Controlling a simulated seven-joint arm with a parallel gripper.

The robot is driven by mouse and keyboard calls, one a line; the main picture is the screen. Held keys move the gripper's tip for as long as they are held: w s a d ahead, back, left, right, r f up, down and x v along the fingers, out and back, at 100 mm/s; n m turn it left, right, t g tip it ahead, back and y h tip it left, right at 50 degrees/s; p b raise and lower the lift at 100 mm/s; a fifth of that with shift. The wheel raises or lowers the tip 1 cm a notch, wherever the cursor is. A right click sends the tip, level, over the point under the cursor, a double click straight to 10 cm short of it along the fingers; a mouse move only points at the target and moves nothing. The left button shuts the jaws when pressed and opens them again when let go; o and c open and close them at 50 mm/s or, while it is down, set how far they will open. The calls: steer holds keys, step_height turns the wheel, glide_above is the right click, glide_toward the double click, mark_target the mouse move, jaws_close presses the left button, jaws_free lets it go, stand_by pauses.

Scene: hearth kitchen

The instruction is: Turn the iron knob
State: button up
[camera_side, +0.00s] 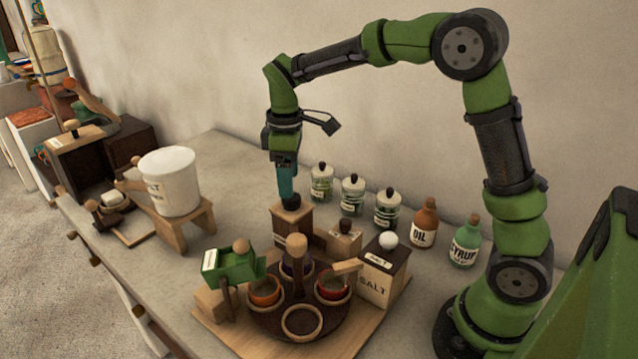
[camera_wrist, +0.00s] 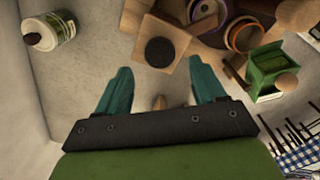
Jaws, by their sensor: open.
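The iron knob (camera_side: 291,201) is a dark round knob on top of a wooden box (camera_side: 290,222). In the wrist view the knob (camera_wrist: 159,52) shows as a black disc on the pale box top (camera_wrist: 147,28). My gripper (camera_side: 286,182) points down right by the knob in the side view and hides part of it. In the wrist view my gripper's (camera_wrist: 162,70) two teal fingers are spread with nothing between the tips. The knob lies just beyond the tips, roughly centred between them. I cannot tell whether a finger touches it.
A dark round carousel (camera_side: 262,322) with several cups stands in front of the box, beside a green hopper (camera_side: 232,268) and a salt box (camera_side: 375,286). Several jars (camera_side: 352,195) line the wall. A white bucket (camera_side: 172,182) on a stand is left.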

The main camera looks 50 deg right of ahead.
mark_target(291, 201)
steer(key=shift+f, duration=1.95)
steer(key=c, duration=1.1)
steer(key=shift+o, duration=0.2)
steer(key=shift+m, duration=0.3)
